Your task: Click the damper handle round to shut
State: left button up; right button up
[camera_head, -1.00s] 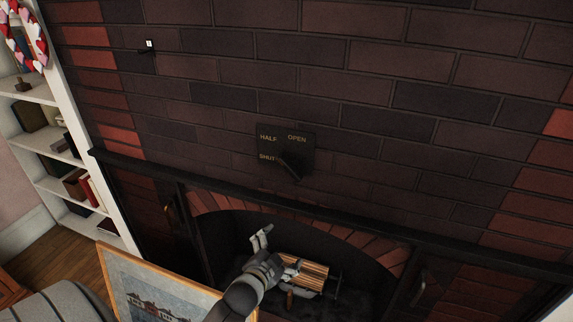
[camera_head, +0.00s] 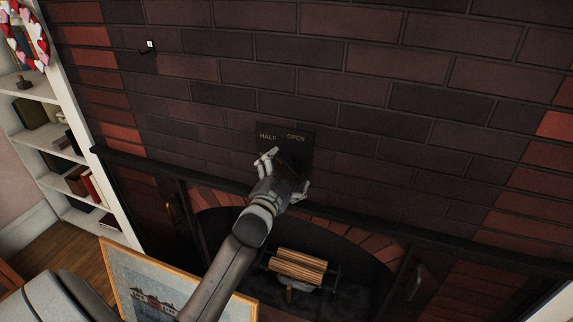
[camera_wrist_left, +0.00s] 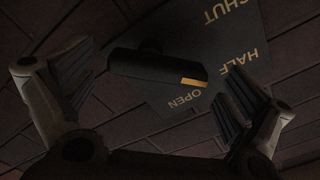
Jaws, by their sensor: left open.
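In the left wrist view the plate (camera_wrist_left: 215,35) shows SHUT, HALF and OPEN. The damper handle (camera_wrist_left: 150,66) is a dark bar with a brass-coloured mark at its end, which lies closest to OPEN. My left gripper (camera_head: 286,172) is open in front of the plate. In the wrist view its fingers (camera_wrist_left: 155,78) stand on either side of the handle, with no clear contact. My right gripper is out of view.
A black mantel ledge (camera_head: 345,216) runs below the plate. Under it is the fireplace opening with a log grate (camera_head: 298,266). A framed picture (camera_head: 155,290) leans at lower left, and a white bookshelf (camera_head: 62,150) stands at left.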

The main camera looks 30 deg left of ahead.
pick_arm(q)
jog(key=shift+x, duration=0.8)
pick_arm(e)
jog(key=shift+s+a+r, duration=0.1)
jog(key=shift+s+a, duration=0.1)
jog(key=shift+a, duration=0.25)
pick_arm(q)
jog(key=c, duration=1)
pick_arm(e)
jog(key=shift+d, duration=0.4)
